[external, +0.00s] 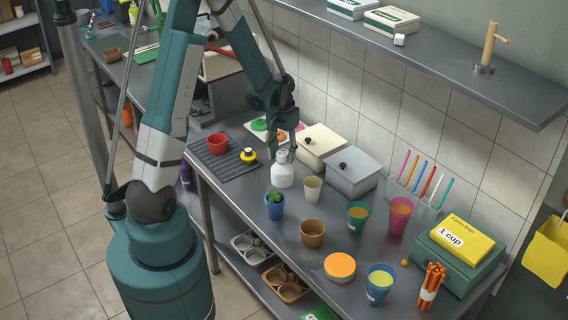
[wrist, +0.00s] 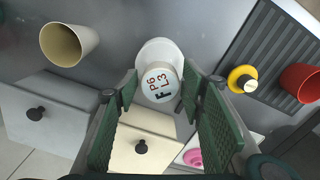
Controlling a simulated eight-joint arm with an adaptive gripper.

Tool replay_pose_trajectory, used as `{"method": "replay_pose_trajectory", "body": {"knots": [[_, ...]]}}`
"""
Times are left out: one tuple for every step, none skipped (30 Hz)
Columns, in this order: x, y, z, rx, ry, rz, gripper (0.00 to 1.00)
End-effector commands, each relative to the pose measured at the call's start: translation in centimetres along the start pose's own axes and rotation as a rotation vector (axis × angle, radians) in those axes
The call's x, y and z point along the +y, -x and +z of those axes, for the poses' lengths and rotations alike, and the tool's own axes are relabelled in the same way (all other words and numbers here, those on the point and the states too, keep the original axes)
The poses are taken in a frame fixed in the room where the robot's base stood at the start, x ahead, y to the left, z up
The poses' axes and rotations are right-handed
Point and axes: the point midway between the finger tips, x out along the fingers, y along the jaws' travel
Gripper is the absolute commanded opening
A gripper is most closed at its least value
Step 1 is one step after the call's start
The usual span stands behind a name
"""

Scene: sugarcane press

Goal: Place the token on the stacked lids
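A white bottle (external: 282,174) stands upright on the grey counter. In the wrist view its round white top (wrist: 160,82) carries the marks "P6" and "FL3". My gripper (external: 283,155) is over the bottle, pointing down. In the wrist view my gripper (wrist: 160,88) is open, its green-padded fingers on either side of the bottle top, with small gaps. A round orange-topped stack (external: 340,267), which looks like the stacked lids, lies near the counter's front edge. I cannot tell which thing is the token; a small orange piece (external: 405,262) lies near the green box.
Two lidded boxes, cream (external: 320,147) and grey (external: 353,173), stand behind the bottle. A red cup (external: 217,144) and yellow-black piece (external: 248,156) sit on a dark mat.

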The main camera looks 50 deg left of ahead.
Motion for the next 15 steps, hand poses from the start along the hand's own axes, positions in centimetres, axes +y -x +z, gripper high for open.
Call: {"method": "replay_pose_trajectory", "body": {"knots": [[0.00,0.04,0.00,0.000,0.000,0.000,0.45],[0.00,0.04,0.00,0.000,0.000,0.000,0.45],[0.00,0.04,0.00,0.000,0.000,0.000,0.45],[0.00,0.04,0.00,0.000,0.000,0.000,0.45],[0.00,0.04,0.00,0.000,0.000,0.000,0.45],[0.00,0.04,0.00,0.000,0.000,0.000,0.45],[0.00,0.04,0.00,0.000,0.000,0.000,0.45],[0.00,0.04,0.00,0.000,0.000,0.000,0.45],[0.00,0.05,0.00,0.000,0.000,0.000,0.45],[0.00,0.06,0.00,0.000,0.000,0.000,0.45],[0.00,0.08,0.00,0.000,0.000,0.000,0.45],[0.00,0.11,0.00,0.000,0.000,0.000,0.45],[0.00,0.15,0.00,0.000,0.000,0.000,0.45],[0.00,0.20,0.00,0.000,0.000,0.000,0.45],[0.00,0.29,0.00,0.000,0.000,0.000,0.45]]}}
